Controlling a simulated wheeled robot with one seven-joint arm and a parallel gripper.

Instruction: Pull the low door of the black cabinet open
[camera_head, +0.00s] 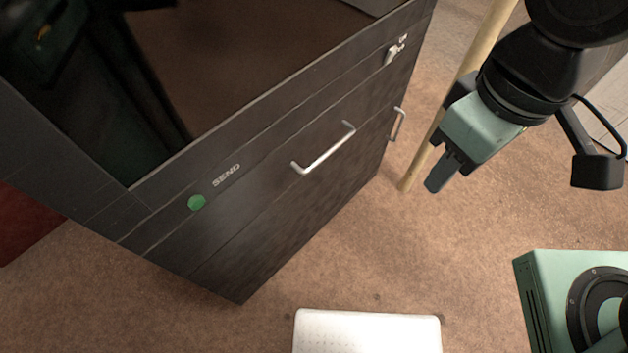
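The black cabinet (262,235) stands at left and centre, with a dark glossy top. Its front has a long silver bar handle (323,148) and a smaller upright silver handle (397,124) near the right edge. I cannot tell from this angle which handle belongs to the low door. The front panels look closed, with only thin seams showing. My gripper (441,172) hangs to the right of the cabinet, pointing down and left. It is apart from both handles and nothing shows in it. Its dark fingers overlap in this view, so their gap is hidden.
A green button (197,202) beside the word SEND and a silver latch-like fitting (395,50) are on the cabinet. A pale wooden pole (409,177) stands behind my gripper. A white box-like object (367,333) lies at the bottom.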

